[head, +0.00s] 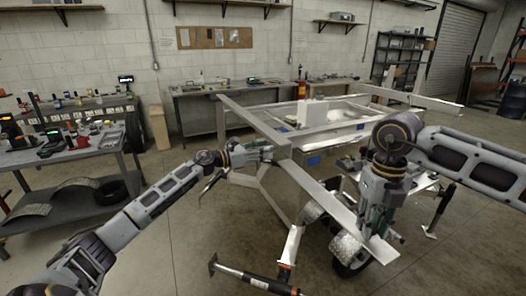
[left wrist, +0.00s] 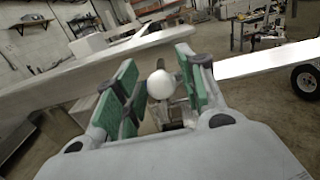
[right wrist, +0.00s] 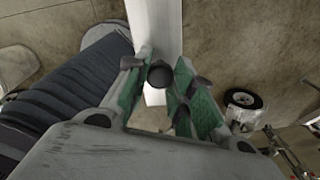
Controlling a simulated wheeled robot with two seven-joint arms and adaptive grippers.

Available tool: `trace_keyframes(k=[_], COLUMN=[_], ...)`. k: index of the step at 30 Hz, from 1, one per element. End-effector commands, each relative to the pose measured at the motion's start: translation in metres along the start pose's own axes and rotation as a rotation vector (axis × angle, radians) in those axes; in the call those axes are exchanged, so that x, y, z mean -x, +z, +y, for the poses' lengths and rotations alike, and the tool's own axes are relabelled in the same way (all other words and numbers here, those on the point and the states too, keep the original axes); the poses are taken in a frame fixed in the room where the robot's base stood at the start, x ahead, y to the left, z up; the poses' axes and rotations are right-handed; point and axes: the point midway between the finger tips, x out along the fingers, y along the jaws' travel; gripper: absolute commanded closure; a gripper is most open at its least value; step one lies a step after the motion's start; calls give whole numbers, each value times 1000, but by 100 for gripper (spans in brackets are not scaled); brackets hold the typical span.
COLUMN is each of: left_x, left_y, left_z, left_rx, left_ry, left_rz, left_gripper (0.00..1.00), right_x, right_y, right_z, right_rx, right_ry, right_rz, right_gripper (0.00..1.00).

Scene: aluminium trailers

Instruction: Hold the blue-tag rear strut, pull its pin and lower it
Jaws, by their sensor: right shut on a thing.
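The aluminium trailer frame (head: 290,165) stands in the middle of the head view. A blue tag (head: 313,160) shows on its side and another blue patch (head: 330,184) shows lower down. My left gripper (head: 268,153) is at the frame's near corner. In the left wrist view its fingers (left wrist: 162,88) stand apart, with a white ball (left wrist: 161,84) between or just beyond them. My right gripper (head: 381,217) is low beside a pale beam (head: 330,205). It is shut on a dark round-ended part (right wrist: 160,75). I cannot tell which strut or pin this is.
A T-handled bar with an orange label (head: 262,281) is in the near foreground. A trailer wheel (head: 350,258) is below my right gripper. Workbenches with tools (head: 75,145) stand at the left. Open floor (head: 180,240) lies between them and the trailer.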

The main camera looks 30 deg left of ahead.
Motion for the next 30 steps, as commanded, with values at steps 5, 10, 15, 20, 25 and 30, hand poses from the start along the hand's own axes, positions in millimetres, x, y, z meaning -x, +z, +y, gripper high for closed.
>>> trace_keyframes(k=[5, 10, 15, 20, 25, 30], left_x=[0, 0, 0, 4, 13, 24], left_y=[0, 0, 0, -1, -2, -2], left_z=[0, 0, 0, 1, 1, 1], left_rx=[0, 0, 0, 1, 3, 2], left_ry=[0, 0, 1, 1, 2, 2], left_rz=[0, 0, 0, 1, 1, 3], left_gripper=[87, 100, 100, 100, 100, 100], right_x=[1, 1, 1, 1, 1, 1], right_y=[0, 0, 0, 0, 0, 0], right_z=[0, 0, 0, 0, 0, -1], right_rx=[-1, -1, -1, -1, -1, -1], right_ry=[0, 0, 0, 0, -1, -1], right_rz=[-2, -1, -1, -1, -1, -1], right_gripper=[100, 100, 100, 100, 100, 100])
